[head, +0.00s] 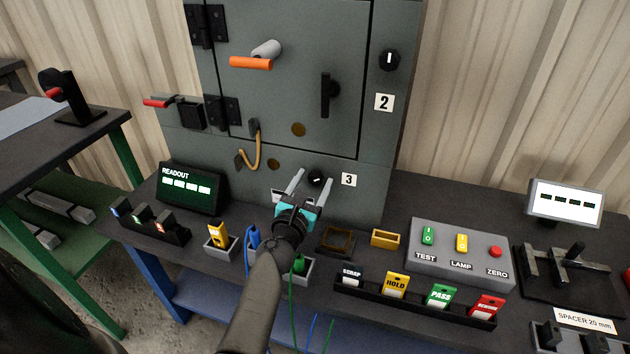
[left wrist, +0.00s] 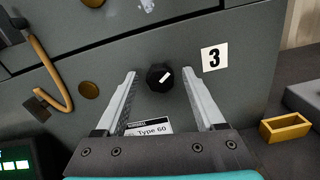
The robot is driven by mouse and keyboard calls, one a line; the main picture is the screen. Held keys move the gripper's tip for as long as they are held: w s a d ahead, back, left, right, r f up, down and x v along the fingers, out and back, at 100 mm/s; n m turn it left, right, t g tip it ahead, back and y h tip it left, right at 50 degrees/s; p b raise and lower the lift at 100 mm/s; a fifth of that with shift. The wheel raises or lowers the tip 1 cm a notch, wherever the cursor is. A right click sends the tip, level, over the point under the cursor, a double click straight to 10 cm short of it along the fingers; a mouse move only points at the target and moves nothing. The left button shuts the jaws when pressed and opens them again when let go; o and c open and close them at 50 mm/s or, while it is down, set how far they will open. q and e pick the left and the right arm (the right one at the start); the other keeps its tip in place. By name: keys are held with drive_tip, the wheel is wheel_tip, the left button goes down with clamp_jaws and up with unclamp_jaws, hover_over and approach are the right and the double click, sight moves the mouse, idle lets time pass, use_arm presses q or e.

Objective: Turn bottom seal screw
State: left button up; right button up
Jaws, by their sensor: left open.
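The bottom seal screw (head: 317,179) is a black round knob with a white mark, low on the grey enclosure (head: 300,90) beside the label 3 (head: 349,180). In the left wrist view the knob (left wrist: 160,78) sits between and just beyond my open fingers, its white mark slanting up to the right. My left gripper (head: 308,180) is open and empty, with a finger on each side of the knob; contact cannot be told. A plate reading Type 60 (left wrist: 150,127) shows below the knob, partly hidden by my gripper. My right gripper is not in view.
Another black knob (head: 389,60) sits by label 2 (head: 384,102). A readout box (head: 192,188) stands left, a button panel (head: 460,252) right. Small bins, a yellow tray (head: 385,238) and a tag rack (head: 415,302) line the bench. A tan cable loop (head: 257,150) hangs on the enclosure.

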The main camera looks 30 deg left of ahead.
use_arm(q)
drive_tip(key=c, duration=0.4)
clamp_jaws()
